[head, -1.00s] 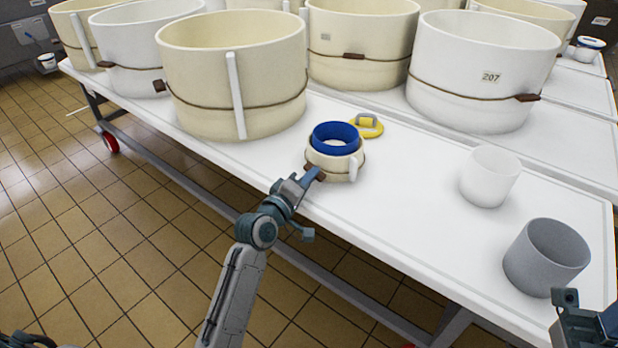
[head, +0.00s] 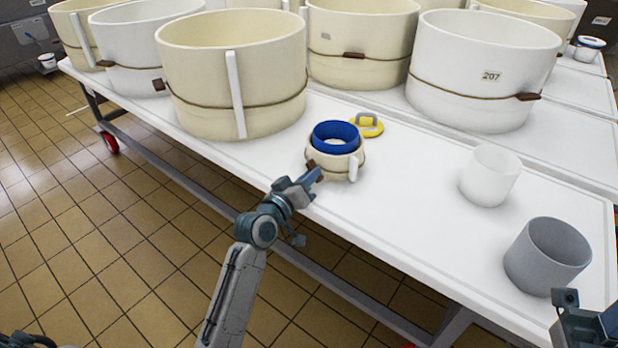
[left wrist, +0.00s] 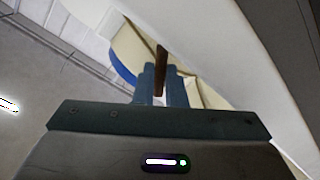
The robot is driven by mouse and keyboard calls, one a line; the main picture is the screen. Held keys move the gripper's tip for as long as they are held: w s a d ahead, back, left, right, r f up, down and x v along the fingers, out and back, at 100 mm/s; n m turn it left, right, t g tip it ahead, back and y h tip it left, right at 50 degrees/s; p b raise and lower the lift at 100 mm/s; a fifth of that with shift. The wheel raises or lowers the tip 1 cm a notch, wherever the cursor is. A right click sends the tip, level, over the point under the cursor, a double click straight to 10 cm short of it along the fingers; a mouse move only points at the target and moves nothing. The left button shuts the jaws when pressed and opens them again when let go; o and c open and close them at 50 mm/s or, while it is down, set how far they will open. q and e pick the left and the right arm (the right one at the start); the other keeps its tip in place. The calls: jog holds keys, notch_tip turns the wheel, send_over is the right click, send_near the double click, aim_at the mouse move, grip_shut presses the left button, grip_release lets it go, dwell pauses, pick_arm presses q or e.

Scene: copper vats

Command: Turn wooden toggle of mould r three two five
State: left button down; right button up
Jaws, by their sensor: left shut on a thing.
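A small cream mould (head: 343,169) with a blue ring (head: 336,132) in its top stands near the table's front edge. No number is readable on it. Its brown wooden toggle (head: 311,165) sits on the near left side and points up at a tilt. My left gripper (head: 316,178) is shut on the toggle, at the mould's front. In the left wrist view the toggle (left wrist: 161,60) stands up between the two fingers (left wrist: 160,86), with the cream wall and blue ring behind. My right gripper (head: 585,312) is partly in view at the lower right corner, its fingers unclear.
A large cream mould (head: 205,100) stands close at left, and a white one marked 207 (head: 470,65) at back right. A yellow ring-shaped thing (head: 370,130) lies behind the small mould. A white cup (head: 488,180) and a grey cup (head: 545,265) stand at right. Table between is clear.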

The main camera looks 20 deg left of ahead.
pick_arm(q)
jog(key=m+b, duration=0.1)
jog(key=m, duration=0.4)
jog(key=shift+f, duration=0.1)
jog(key=shift+m+b, duration=0.4)
jog(key=shift+m, duration=0.7)
jog(key=c, duration=1.5)
grip_release()
jog(key=shift+p+v, duration=1.15)
jog(key=shift+v, duration=4.25)
